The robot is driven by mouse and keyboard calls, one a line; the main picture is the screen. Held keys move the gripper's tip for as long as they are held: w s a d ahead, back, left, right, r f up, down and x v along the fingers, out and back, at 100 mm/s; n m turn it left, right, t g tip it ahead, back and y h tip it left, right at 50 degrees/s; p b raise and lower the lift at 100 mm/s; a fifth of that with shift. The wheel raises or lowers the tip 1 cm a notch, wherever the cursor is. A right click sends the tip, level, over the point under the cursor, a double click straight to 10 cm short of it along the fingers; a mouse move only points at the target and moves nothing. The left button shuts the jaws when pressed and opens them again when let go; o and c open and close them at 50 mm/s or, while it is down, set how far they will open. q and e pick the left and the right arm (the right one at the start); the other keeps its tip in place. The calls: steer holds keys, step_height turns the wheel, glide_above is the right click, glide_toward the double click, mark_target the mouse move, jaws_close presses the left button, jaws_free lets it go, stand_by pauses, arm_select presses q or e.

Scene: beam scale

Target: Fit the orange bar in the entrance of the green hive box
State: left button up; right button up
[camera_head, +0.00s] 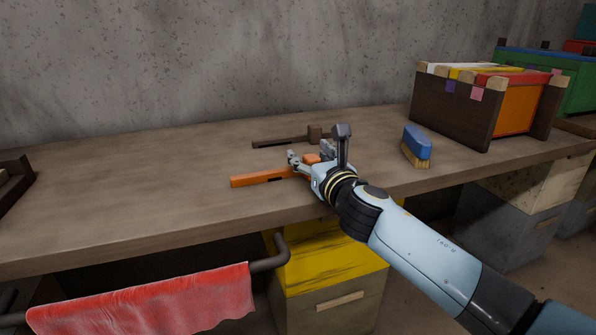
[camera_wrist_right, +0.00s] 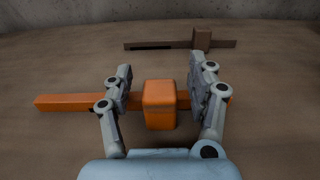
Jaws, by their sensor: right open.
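The orange bar (camera_head: 262,177) lies on the wooden bench with a raised block on it. In the right wrist view the bar's block (camera_wrist_right: 160,104) sits between the two fingers of my right gripper (camera_wrist_right: 160,92), with gaps showing on both sides. My right gripper (camera_head: 318,158) is open at the bar and hides part of it in the head view. A similar brown bar (camera_head: 285,141) with a block lies behind it. A green box (camera_head: 575,88) stands at the back right, partly cut off; its entrance cannot be made out. My left gripper is not in view.
A wooden crate of colourful frames (camera_head: 455,108) stands in front of the green box. A blue brush (camera_head: 416,145) lies right of my gripper. A red cloth (camera_head: 150,305) hangs on a rail at the bench front. The bench's left middle is clear.

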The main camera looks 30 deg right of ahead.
steer(key=shift+c, duration=0.4)
jaws_close()
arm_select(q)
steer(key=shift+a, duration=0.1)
arm_select(e)
steer(key=shift+r, duration=0.1)
steer(key=shift+r+p, duration=0.35)
steer(key=shift+r, duration=0.05)
steer(key=r+p, duration=0.2)
steer(key=d+r+p, duration=0.1)
steer(key=r, duration=0.1)
steer(key=shift+r+p, duration=0.25)
steer(key=shift+p, duration=0.1)
arm_select(q)
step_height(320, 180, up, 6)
steer(key=p, duration=0.2)
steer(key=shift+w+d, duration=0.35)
arm_select(e)
steer(key=d+r, duration=0.5)
steer(key=d, duration=0.5)
steer(key=shift+s+d+r, duration=0.3)
